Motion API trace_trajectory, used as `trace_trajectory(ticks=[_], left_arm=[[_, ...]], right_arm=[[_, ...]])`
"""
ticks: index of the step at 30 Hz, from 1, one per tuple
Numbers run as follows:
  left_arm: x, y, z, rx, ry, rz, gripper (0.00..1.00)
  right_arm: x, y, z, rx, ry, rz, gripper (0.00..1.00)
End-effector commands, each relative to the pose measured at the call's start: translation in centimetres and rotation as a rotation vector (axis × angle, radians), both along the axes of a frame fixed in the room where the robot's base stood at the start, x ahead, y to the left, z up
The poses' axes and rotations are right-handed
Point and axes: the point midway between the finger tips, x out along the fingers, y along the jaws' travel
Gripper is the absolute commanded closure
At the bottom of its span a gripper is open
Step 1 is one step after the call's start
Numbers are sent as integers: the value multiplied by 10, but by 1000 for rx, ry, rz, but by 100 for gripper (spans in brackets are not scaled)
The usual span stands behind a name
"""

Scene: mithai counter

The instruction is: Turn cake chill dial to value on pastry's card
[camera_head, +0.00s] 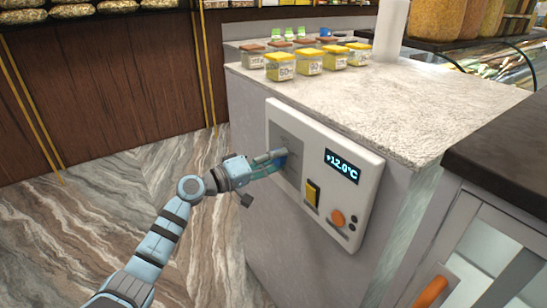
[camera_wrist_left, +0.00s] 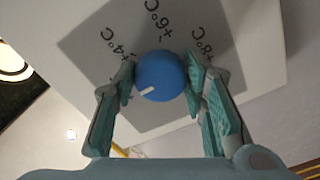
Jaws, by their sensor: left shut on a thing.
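The blue dial (camera_wrist_left: 160,75) sits on a grey scale plate (camera_wrist_left: 82,25) on the white control panel (camera_head: 350,160). In the left wrist view, upside-down marks reading +4, +6 and +8°C lie around it. A short white line on the dial points to the lower left of that view. My left gripper (camera_head: 280,160) is shut on the dial, with one finger at each side (camera_wrist_left: 160,82). In the head view the fingers hide most of the dial. The panel's display (camera_head: 342,166) reads +12.0°C. I cannot make out a pastry or its card. My right gripper is not in view.
Below the display are a yellow-and-black switch (camera_head: 312,192), an orange button (camera_head: 338,217) and small dark knobs. A dark-topped cabinet (camera_head: 500,150) is at the right. The floor at the left is clear.

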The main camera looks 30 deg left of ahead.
Motion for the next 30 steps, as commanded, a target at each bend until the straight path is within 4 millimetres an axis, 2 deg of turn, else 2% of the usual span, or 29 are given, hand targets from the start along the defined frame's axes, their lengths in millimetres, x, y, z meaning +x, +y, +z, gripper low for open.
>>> trace_trajectory(ticks=[13, 14, 17, 18, 26, 30], left_arm=[[0, 0, 0, -13, 8, 0, 89], [0, 0, 0, -13, 8, 0, 60], [0, 0, 0, -12, 7, 0, 44], [0, 0, 0, -12, 7, 0, 41], [0, 0, 0, -11, 7, -1, 41], [-10, 7, -1, -8, 8, 1, 41]], right_arm=[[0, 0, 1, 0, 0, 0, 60], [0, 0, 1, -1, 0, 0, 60], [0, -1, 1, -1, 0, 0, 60], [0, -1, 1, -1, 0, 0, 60], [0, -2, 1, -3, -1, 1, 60], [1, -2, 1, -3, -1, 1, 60]])
